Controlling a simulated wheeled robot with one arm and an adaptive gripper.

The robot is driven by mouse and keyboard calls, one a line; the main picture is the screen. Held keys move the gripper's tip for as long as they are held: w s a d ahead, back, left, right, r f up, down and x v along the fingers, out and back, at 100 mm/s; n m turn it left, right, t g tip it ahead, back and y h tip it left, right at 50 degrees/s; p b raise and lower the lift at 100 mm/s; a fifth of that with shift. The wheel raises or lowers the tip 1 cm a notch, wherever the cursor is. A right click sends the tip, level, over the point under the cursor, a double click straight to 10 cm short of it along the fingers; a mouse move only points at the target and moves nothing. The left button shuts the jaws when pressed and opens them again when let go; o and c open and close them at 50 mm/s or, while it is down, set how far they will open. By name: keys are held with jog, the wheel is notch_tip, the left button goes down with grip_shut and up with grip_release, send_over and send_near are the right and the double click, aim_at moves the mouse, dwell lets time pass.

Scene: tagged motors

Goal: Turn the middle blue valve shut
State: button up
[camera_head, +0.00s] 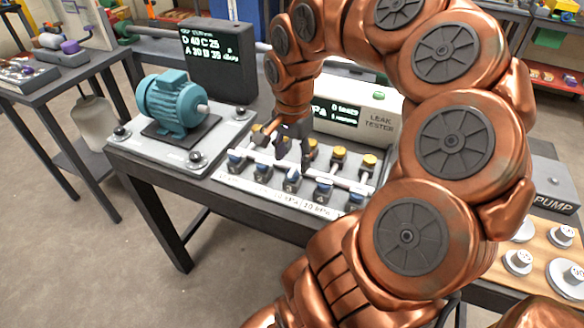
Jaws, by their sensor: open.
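A row of blue valves runs along the front of the light manifold panel (225,172) on the workbench. The middle blue valve (292,176) stands above a label that looks like a 3. I cannot tell whether a finger touches a valve. The gripper and wrist hide part of the row behind. The angle of the middle valve's handle is too small to read.
Yellow valves (339,154) stand behind the blue row, close to my gripper. A white leak tester (379,118) stands behind them. A teal motor (171,103) on a plate is at left, by a dark display (217,60). Pump-side knobs (518,260) are at right.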

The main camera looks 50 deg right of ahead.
aim_at(292, 173)
jog(key=shift+f, duration=1.9)
grip_shut()
